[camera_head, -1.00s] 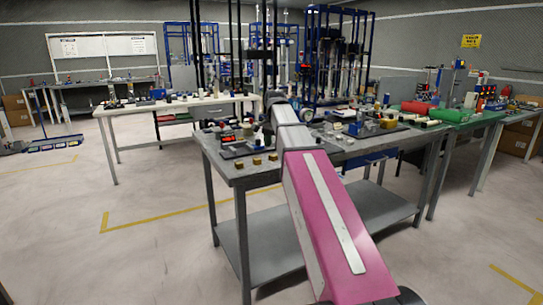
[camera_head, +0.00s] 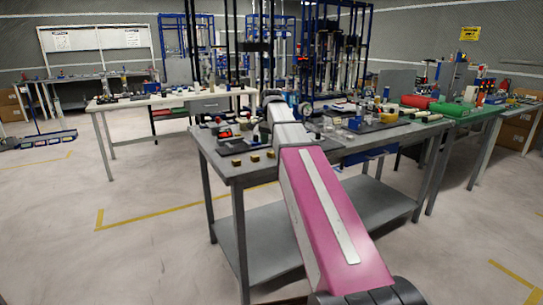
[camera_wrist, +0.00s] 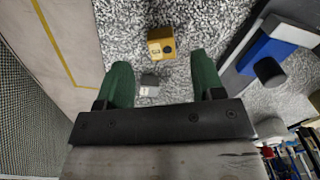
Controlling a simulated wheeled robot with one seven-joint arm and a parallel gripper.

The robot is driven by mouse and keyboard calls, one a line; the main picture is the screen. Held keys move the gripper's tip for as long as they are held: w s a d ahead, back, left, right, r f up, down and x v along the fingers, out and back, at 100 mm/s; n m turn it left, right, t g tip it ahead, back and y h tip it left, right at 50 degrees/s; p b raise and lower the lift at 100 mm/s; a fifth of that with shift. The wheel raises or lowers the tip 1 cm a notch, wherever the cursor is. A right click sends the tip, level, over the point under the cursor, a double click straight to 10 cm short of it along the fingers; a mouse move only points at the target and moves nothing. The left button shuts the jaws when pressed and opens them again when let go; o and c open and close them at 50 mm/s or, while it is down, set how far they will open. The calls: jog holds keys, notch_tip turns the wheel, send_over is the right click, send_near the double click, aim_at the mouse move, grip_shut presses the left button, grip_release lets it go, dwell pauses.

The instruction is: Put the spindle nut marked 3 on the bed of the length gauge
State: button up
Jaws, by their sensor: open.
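My gripper (camera_wrist: 162,68) is open and empty in the wrist view, its two green fingers above the speckled tabletop. A brass-yellow block (camera_wrist: 161,42), which looks like a spindle nut, lies just beyond the fingertips; I cannot read its mark for sure. A small dark grey block (camera_wrist: 148,84) with a pale label lies between the fingers, nearer the palm. I cannot pick out the length gauge for sure. My arm hides the gripper there.
A grey device with a blue block (camera_wrist: 262,52) and a dark knob lies right of the fingers. The grey table (camera_head: 222,172) carries many small parts farther back. Its edge and the floor lie left in the wrist view. A white table (camera_head: 130,103) stands behind.

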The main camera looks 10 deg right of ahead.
aim_at(271, 152)
jog(key=f, duration=0.4)
jog(key=shift+w+f, duration=0.2)
jog(key=shift+f, duration=0.05)
jog(key=c, duration=1.1)
jog(key=shift+r, duration=0.2)
jog(key=shift+c, duration=0.2)
